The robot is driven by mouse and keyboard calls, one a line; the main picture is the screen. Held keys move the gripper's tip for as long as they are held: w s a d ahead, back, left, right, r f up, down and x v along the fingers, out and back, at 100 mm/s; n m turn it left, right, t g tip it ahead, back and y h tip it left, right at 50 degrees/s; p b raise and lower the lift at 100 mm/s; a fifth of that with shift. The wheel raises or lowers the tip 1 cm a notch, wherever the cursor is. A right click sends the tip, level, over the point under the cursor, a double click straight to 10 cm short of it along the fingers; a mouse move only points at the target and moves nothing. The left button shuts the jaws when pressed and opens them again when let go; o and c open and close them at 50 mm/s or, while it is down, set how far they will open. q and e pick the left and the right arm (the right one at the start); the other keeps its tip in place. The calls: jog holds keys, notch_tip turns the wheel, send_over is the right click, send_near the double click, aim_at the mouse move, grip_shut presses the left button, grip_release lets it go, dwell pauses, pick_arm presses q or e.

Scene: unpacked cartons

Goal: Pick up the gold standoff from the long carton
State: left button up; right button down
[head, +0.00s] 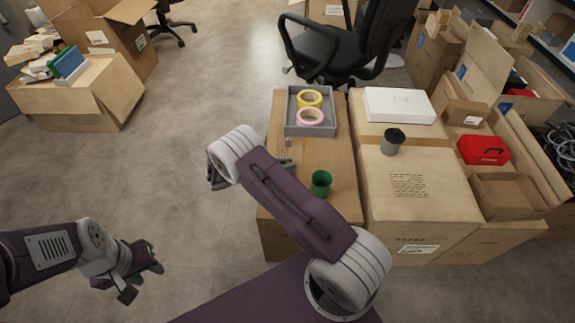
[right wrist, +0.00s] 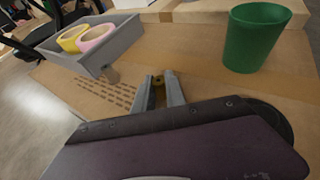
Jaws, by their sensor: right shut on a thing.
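The long carton (head: 338,150) carries a grey tray and a green cup. Its printed top also shows in the right wrist view (right wrist: 205,77). My right gripper (right wrist: 166,92) is shut on the small gold standoff (right wrist: 158,88), over the carton top between tray and cup. I cannot tell whether the standoff still touches the carton. My left gripper (head: 145,279) is open and empty above the floor at the lower left, well away from the carton.
The grey tray (head: 290,127) holds yellow tape (head: 310,94) and pink tape (head: 310,113). A small brown piece (head: 289,142) lies beside it. The green cup (head: 321,184) stands right of my gripper. A larger carton (head: 435,205) with a dark cup (head: 393,140) adjoins.

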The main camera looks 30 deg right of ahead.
notch_tip(320, 180, up, 5)
jog(key=p, duration=0.3)
jog(key=shift+f, duration=0.2)
jog(key=s+d+r+p, duration=0.5)
jog(key=s+d+r, duration=0.1)
jog(key=d, duration=0.4)
jog(key=shift+s+r, duration=0.2)
